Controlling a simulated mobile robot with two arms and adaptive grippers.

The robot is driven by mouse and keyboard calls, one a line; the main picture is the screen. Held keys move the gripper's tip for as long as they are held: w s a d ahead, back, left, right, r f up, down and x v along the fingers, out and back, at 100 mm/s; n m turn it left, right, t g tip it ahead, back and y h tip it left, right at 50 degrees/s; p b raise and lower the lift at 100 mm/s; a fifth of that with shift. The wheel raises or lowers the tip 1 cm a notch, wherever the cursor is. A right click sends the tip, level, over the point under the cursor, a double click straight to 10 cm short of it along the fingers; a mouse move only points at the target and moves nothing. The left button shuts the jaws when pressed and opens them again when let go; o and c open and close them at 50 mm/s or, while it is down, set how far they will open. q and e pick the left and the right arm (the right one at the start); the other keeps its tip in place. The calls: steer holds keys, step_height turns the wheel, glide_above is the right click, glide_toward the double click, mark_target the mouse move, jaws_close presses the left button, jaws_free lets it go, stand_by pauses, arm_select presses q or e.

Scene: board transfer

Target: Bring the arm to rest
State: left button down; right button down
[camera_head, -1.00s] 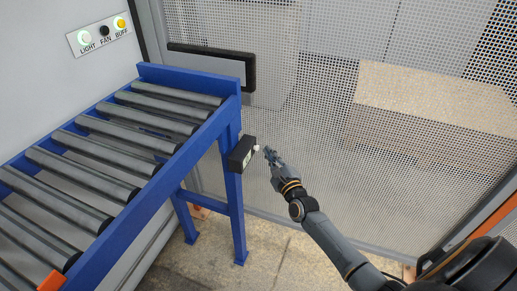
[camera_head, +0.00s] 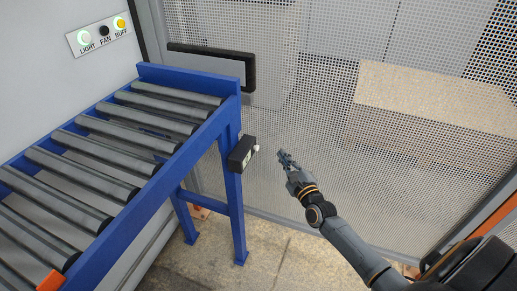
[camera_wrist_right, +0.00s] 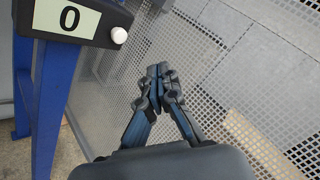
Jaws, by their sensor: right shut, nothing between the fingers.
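My right gripper (camera_head: 284,157) is shut and empty in the head view, in the air to the right of the blue conveyor frame. It also shows in the right wrist view (camera_wrist_right: 158,72), its fingertips together with nothing between them. It is apart from the black box (camera_head: 242,153) with a white knob on the conveyor's leg. In the right wrist view this box (camera_wrist_right: 69,20) carries a label reading 0. My left gripper is not in view.
The roller conveyor (camera_head: 217,125) with a blue frame stands at left. A mesh fence (camera_head: 320,100) runs behind my gripper, with a pale box (camera_head: 430,95) behind it. Floor (camera_head: 290,262) beside the conveyor is clear.

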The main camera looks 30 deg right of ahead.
stand_by(0.3)
steer(key=s+a+f+n+g, duration=0.25)
steer(key=s+f+n, duration=0.35)
steer(key=f, duration=0.5)
steer(key=s+a+f+n+g+y+p, duration=0.1)
steer(key=s+a+f+n+g, duration=0.1)
steer(key=s+f+n+g, duration=0.65)
steer(key=s+a+f+n+t, duration=0.1)
steer(key=s+a+f, duration=0.3)
steer(key=f, duration=1)
steer(key=s+a+f+n+g, duration=0.2)
steer(key=s+f+n, duration=0.2)
steer(key=s, duration=0.6)
steer(key=s+a+f+n+g+p, duration=0.1)
steer(key=s+a+f+n+g, duration=0.1)
steer(key=s, duration=0.9)
steer(key=s+a+f+n+g, duration=0.2)
steer(key=s+f+n, duration=0.5)
steer(key=s, duration=0.4)
steer(key=shift+a+n+g+y, duration=0.15)
steer(key=shift+n+g+y, duration=0.15)
steer(key=shift+n+g, duration=0.45)
steer(key=shift+f, duration=0.1)
